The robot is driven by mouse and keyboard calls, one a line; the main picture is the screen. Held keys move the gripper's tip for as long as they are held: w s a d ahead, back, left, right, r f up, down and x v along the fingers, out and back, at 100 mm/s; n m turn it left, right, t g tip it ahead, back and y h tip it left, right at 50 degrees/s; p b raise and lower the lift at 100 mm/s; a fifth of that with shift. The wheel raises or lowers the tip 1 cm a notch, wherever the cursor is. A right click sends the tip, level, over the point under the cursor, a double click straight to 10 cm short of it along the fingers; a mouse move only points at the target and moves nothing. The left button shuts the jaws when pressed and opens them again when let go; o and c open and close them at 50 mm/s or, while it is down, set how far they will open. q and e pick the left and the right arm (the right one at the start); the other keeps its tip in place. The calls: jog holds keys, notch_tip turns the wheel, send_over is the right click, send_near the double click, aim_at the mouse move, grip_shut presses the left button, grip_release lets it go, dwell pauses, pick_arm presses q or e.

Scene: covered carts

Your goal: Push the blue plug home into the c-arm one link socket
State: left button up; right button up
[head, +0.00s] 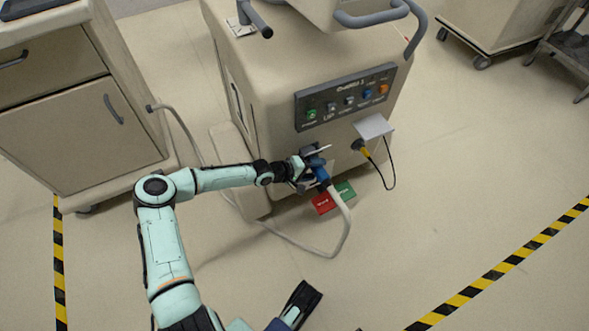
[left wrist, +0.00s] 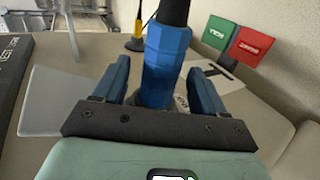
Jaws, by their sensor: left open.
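The blue plug (head: 321,173) is at the lower front of the beige c-arm cart (head: 285,90), with its pale cable hanging to the floor. In the left wrist view, the blue plug (left wrist: 165,62) stands between the two blue fingers, with visible gaps on both sides. My left gripper (head: 313,166) is open around it; the fingers also show in the left wrist view (left wrist: 162,88). The plug's front end and the socket are hidden by the gripper, so I cannot tell how deep the plug sits. What looks like my right gripper (head: 301,300) is low in the head view, its jaws unclear.
A yellow plug (head: 359,146) with a black cable is on the cart face to the right, below a grey plate (head: 374,127). Red (head: 323,203) and green (head: 344,191) tags are just below. A button panel (head: 345,96) is above. A drawer cabinet (head: 80,100) stands left. Floor to the right is clear.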

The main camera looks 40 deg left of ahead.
jog(key=s+f+g, duration=0.1)
jog(key=s+g, duration=0.2)
jog(key=s, duration=0.5)
pick_arm(q)
jog(key=p+v, duration=0.4)
jog(key=v, duration=0.9)
jog(key=shift+s+a+r+p, duration=0.15)
jog(key=shift+a+p, duration=0.05)
jog(key=shift+p, duration=0.1)
pick_arm(e)
jog(key=w+r+t, duration=0.3)
jog(key=w+r, duration=0.2)
jog(key=w, duration=0.4)
jog(key=shift+a+r+t, duration=0.2)
jog(key=shift+r+t, duration=0.1)
jog(key=shift+w, duration=0.1)
